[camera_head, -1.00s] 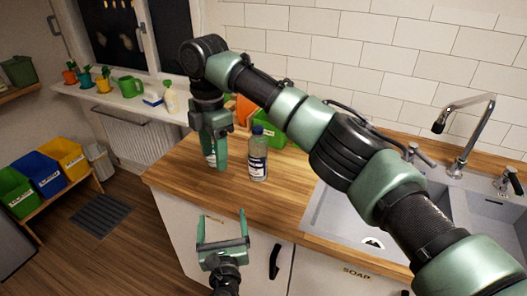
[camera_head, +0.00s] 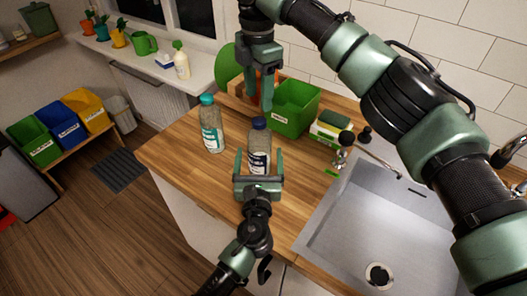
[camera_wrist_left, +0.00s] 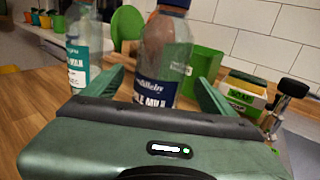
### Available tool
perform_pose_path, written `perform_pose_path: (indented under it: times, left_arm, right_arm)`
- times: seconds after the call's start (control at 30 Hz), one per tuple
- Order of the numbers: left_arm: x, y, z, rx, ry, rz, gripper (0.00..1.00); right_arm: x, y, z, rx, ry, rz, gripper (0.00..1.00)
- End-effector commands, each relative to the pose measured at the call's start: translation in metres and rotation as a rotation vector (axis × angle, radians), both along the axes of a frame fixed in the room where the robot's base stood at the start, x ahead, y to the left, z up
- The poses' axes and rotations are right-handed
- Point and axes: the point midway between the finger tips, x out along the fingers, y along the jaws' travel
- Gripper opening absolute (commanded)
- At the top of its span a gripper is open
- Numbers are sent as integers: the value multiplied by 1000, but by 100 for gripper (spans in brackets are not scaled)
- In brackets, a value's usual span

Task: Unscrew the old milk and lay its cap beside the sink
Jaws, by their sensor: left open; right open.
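A clear bottle with a dark blue cap and navy milk label (camera_head: 258,142) stands upright on the wooden counter; its cap is on. It fills the middle of the left wrist view (camera_wrist_left: 165,60). A second bottle, with a teal cap and teal label (camera_head: 211,128), stands to its left, also capped (camera_wrist_left: 78,50). Which one is old I cannot tell. My left gripper (camera_head: 260,160) is open, its fingers on either side of the blue-capped bottle; contact is unclear. My right gripper (camera_head: 261,106) is open, pointing down above and behind that bottle. The grey sink (camera_head: 345,245) is at right.
A green bin (camera_head: 295,108) stands behind the bottles. Bare counter (camera_head: 300,185) lies between the blue-capped bottle and the sink. My right arm hangs across the upper right.

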Motion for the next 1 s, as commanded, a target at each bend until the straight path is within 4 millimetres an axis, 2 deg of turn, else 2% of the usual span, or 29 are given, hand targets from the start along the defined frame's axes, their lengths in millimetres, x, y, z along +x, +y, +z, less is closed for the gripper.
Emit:
perform_pose_path:
  times: [0.1, 0.33, 0.5, 0.73, 0.77, 1.0]
  left_arm:
    - [21, -1, 2, 1, -2, 2, 86]
    - [50, -2, 1, 0, -1, 1, 86]
    - [58, -3, 0, -2, 0, 0, 86]
    - [58, -2, 1, -2, 0, 0, 86]
    - [58, -2, 1, -2, 0, 0, 80]
    - [58, -2, 0, -1, 0, 0, 14]
  right_arm:
    - [0, 0, 0, 0, 0, 0, 51]
    - [0, 0, 0, 0, 0, -1, 51]
    - [0, 0, 0, 0, 0, -1, 51]
    - [0, 0, 0, 0, 0, -1, 51]
    - [0, 0, 0, 0, 0, -1, 51]
    - [0, 0, 0, 0, 0, -1, 51]
